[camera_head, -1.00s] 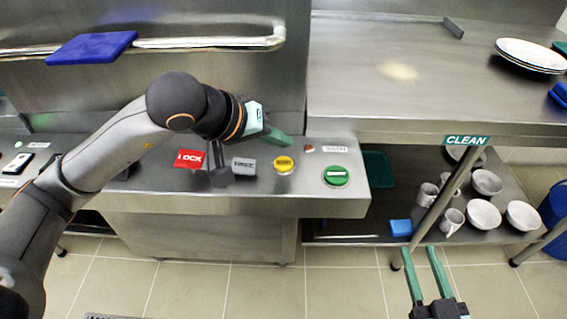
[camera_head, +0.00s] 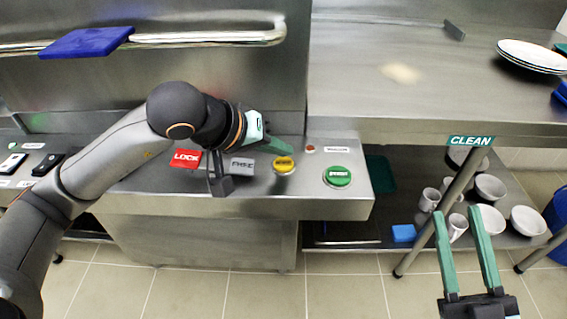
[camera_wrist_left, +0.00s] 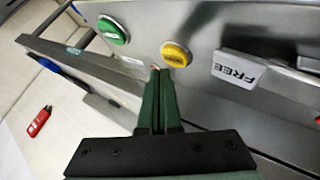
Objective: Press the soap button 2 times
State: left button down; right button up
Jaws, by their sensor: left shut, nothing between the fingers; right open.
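A round yellow button (camera_head: 284,165) with dark lettering, too small to read surely, sits on the steel control panel (camera_head: 260,206). It also shows in the left wrist view (camera_wrist_left: 176,54). A larger green button (camera_head: 337,177) is to its right, and it shows in the left wrist view (camera_wrist_left: 113,29) too. My left gripper (camera_head: 287,149) is shut and empty, its green fingertips just behind and above the yellow button in the head view. In the left wrist view the fingertips (camera_wrist_left: 156,70) appear beside the yellow button; contact cannot be told. My right gripper (camera_head: 462,215) is open and empty, low at the right.
A red LOCK block (camera_head: 186,158) and a grey FREE block (camera_head: 241,168) stand left of the yellow button. A small red light or button (camera_head: 311,149) is near the fingertips. The shelf at right holds several bowls (camera_head: 490,187) and mugs (camera_head: 430,199).

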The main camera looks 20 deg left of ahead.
aim_at(279, 167)
jog(key=shift+s+r+y, duration=0.25)
jog(key=shift+r+y, duration=0.05)
jog(key=shift+r, duration=0.2)
pick_arm(q)
jog(key=shift+f, duration=0.2)
pick_arm(e)
jog(key=shift+f, duration=0.25)
dwell(1.3)
pick_arm(q)
jog(key=shift+f+b, duration=0.3)
jog(key=shift+b, duration=0.4)
pick_arm(e)
jog(key=shift+f, duration=0.5)
pick_arm(q)
jog(key=shift+f+b, duration=0.55)
jog(key=shift+b, duration=0.1)
pick_arm(e)
jog(key=shift+f, duration=0.6)
pick_arm(q)
jog(key=shift+r, duration=0.15)
pick_arm(e)
jog(key=shift+r, duration=0.1)
pick_arm(q)
jog(key=shift+r+p, duration=0.5)
jog(key=shift+r, duration=0.3)
pick_arm(e)
jog(key=shift+r, duration=0.35)
